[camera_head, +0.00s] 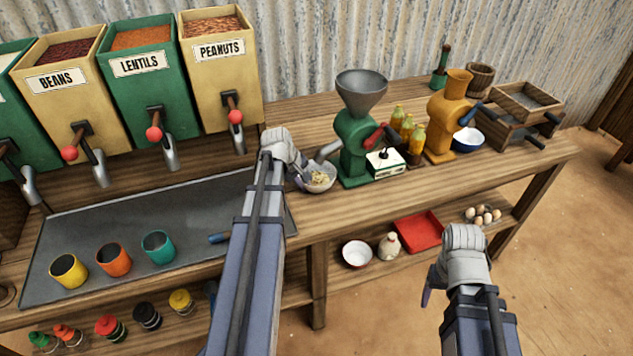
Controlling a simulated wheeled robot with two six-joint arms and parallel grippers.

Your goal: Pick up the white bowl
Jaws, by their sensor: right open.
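A white bowl (356,253) with a reddish rim stands upright on the lower shelf, left of a small white jar. Another pale bowl (321,180) holds light, crumbly food on the bench, under the green grinder's spout. My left gripper (298,171) is at this filled bowl's left side. Its fingers are mostly hidden by my wrist, so I cannot tell whether they grip the rim. My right gripper (436,280) is open, in front of the bench and to the right of the white bowl, apart from it.
The green grinder (353,140) and orange grinder (446,125) stand on the bench. A blue bowl (467,140) is beside the orange one. The jar (389,245), red tray (418,231) and several eggs (482,215) share the lower shelf. Colored cups (114,260) stand at left.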

